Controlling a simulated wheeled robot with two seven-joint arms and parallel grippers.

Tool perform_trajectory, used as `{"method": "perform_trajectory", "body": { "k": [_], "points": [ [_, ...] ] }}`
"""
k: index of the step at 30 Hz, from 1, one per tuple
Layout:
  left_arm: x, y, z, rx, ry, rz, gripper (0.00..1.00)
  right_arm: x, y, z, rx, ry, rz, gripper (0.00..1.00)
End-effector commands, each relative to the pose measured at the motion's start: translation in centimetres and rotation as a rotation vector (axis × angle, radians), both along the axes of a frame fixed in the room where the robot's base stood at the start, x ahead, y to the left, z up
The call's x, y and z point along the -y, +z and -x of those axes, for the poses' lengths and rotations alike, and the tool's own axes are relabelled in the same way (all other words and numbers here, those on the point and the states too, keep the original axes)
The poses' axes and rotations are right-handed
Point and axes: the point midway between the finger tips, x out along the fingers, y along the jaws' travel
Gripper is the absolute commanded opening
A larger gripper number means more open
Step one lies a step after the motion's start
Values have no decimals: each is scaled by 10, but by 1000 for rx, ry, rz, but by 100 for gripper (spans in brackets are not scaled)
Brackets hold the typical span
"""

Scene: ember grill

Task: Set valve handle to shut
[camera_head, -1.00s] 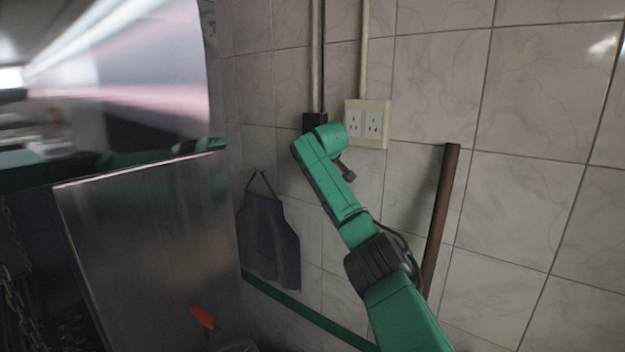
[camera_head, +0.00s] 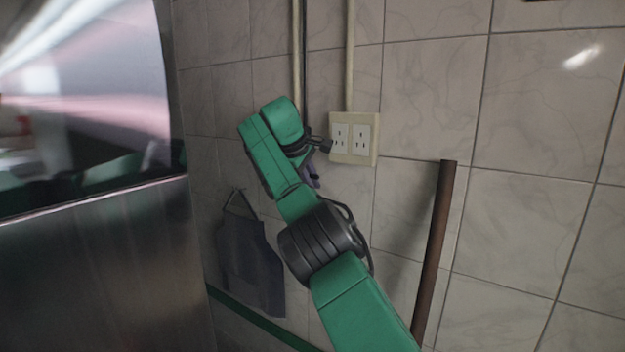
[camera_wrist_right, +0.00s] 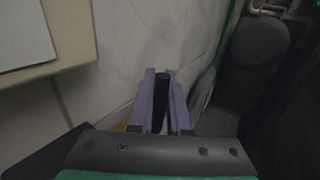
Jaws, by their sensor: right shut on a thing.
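My right arm reaches up to the tiled wall in the head view, and its gripper (camera_head: 312,178) is mostly hidden behind the wrist. In the right wrist view the purple fingers (camera_wrist_right: 160,102) are shut on a narrow dark bar (camera_wrist_right: 161,88) that stands between them. I cannot tell whether this bar is the valve handle. No valve handle can be clearly made out in the head view. My left gripper is not in view.
A double wall outlet (camera_head: 354,138) is just right of my right wrist, below a pale conduit (camera_head: 350,60). A brown pole (camera_head: 436,250) leans on the wall at right. A dark apron (camera_head: 250,265) hangs at lower left. A steel cabinet (camera_head: 100,270) fills the left.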

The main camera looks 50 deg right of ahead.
Motion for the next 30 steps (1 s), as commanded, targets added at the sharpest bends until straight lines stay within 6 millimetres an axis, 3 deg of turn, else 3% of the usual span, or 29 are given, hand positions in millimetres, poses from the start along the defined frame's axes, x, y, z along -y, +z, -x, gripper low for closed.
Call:
{"method": "perform_trajectory", "body": {
  "k": [14,15,16,17,26,30],
  "points": [
    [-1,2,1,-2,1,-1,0,0,0,1,-15,-1,1,0],
    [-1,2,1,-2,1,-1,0,0,0,1,-15,-1,1,31],
    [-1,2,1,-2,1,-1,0,0,0,1,-14,-1,1,42],
    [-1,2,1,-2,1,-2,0,0,0,1,-14,-1,1,46],
    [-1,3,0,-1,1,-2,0,-1,2,1,-12,0,2,46],
    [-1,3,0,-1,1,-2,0,-7,18,6,-9,3,3,46]
  ]
}}
